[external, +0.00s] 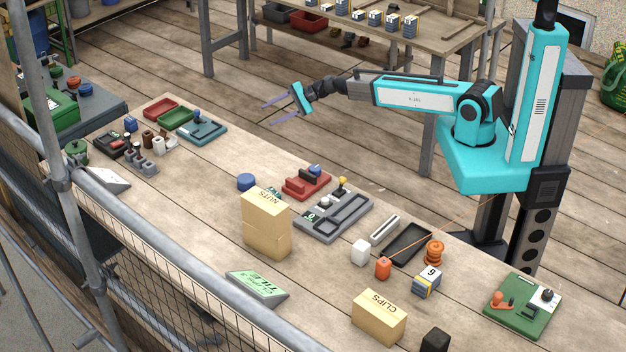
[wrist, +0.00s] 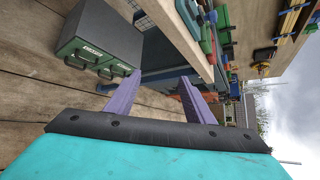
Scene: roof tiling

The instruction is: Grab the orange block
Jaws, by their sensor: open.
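The orange block (external: 383,268) stands on the wooden workbench (external: 190,215), right of the middle, just in front of a black tray. My gripper (external: 274,112) is raised beyond the bench's far edge, left of the arm's base, far from the block. Its two purple fingers are apart with nothing between them. In the wrist view my gripper (wrist: 155,90) is also open and empty. The orange block cannot be made out in the wrist view.
A white block (external: 360,252) is close left of the orange block. The black tray (external: 422,240), an orange spool (external: 434,252) and a block marked 6 (external: 427,281) are close by. Cardboard boxes (external: 267,237) and a CLIPS box (external: 379,317) stand nearer the railing.

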